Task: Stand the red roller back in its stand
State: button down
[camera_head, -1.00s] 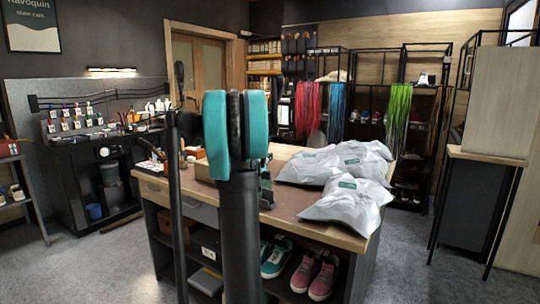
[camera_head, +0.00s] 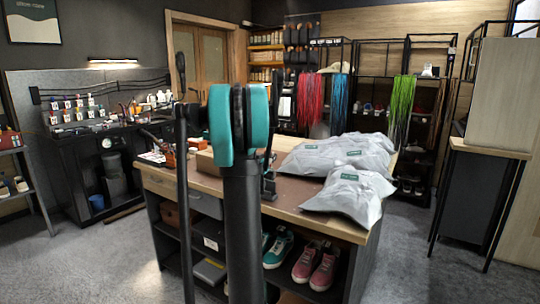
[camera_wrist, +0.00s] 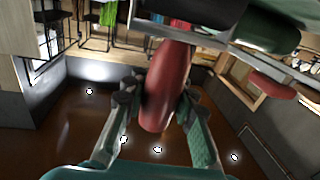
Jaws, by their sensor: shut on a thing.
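The red roller (camera_wrist: 167,85) is a smooth, elongated red piece in the wrist view. It runs from near the top centre down between the fingers of my gripper (camera_wrist: 153,105). The teal fingers have dark tips closed on its two sides. A grey bar-like piece with dark green and red rounded parts (camera_wrist: 268,85) crosses the upper right of this view; I cannot tell whether it is the roller's stand. In the head view my own arm stands in front of the workbench (camera_head: 300,188) and largely hides the gripper and roller.
Several grey bags (camera_head: 350,155) lie on the bench's right half. Teal shoes (camera_head: 278,248) and red shoes (camera_head: 318,264) sit on its lower shelf. A black coffee-machine-like counter (camera_head: 85,165) stands at left. Grey floor is open to the right of the bench.

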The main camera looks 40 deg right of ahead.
jog(key=shift+s+a, duration=0.2)
jog(key=shift+a, duration=0.15)
dwell(0.7)
jog(key=shift+f, duration=0.15)
jog(key=shift+f, duration=0.35)
jog(key=shift+f, duration=0.3)
jog(key=shift+f, duration=0.35)
jog(key=shift+f, duration=1.35)
jog(key=shift+f, duration=0.4)
jog(key=shift+f, duration=0.3)
jog(key=shift+f, duration=0.35)
